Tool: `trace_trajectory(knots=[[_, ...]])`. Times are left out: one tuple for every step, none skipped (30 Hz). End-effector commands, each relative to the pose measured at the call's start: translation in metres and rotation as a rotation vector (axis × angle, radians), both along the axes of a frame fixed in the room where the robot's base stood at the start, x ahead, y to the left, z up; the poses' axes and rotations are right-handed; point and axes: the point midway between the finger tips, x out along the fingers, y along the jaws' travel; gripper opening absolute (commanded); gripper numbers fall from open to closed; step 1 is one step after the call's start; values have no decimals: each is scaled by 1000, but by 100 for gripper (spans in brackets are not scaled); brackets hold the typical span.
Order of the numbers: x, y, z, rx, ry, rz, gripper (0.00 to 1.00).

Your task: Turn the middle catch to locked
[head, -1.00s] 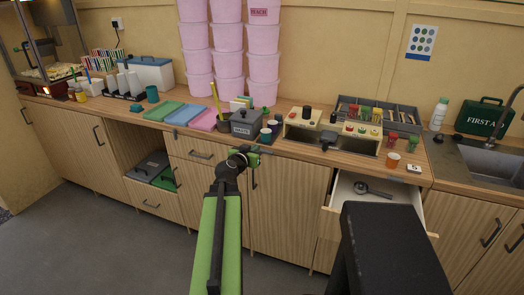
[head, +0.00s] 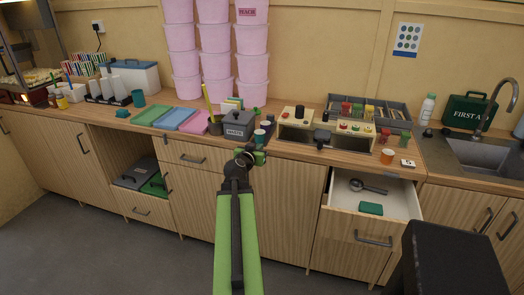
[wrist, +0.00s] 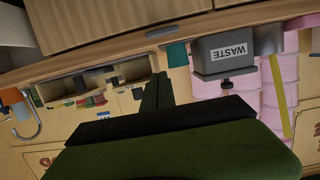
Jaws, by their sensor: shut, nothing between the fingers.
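No part is clearly marked as the middle catch, and no locked or unlocked setting can be read. A small grey fitting (head: 166,140) sits at the counter's front edge above a closed drawer; I cannot tell whether it is a catch. My gripper (head: 257,158) is shut and empty, in front of the cabinet fronts just below the counter edge. Its dark fingers (wrist: 157,92) show in the wrist view, apart from the counter. The grey WASTE box (head: 238,124) stands on the counter behind it and also shows in the wrist view (wrist: 224,52).
An open drawer (head: 335,187) at the right holds a dark ladle-like tool (head: 368,187) and a green block (head: 371,208), and juts into the floor space. A cream unit with knobs (head: 297,119), pink tubs (head: 217,40) and a sink (head: 480,152) line the counter. Grey floor at the left is clear.

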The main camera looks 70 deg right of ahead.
Motion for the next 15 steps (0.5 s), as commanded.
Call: trace_trajectory(knots=[[3,-8,-4,0,0,3,0],[5,-11,-5,0,0,5,0],[7,-16,-6,-1,0,8,0],[8,-20,-8,-1,0,9,0],[10,-24,-9,0,-2,11,0],[11,-30,-11,0,-2,13,0],[12,-34,-12,0,-1,13,0],[13,-40,-13,0,0,14,0],[13,-47,-15,0,0,14,0],[13,-53,-17,0,0,14,0],[14,-59,-18,0,-1,14,0],[13,-60,-28,0,-1,14,0],[12,-58,-37,0,-1,14,0],[11,-57,-41,0,-1,14,0],[11,-57,-46,0,-1,14,0]])
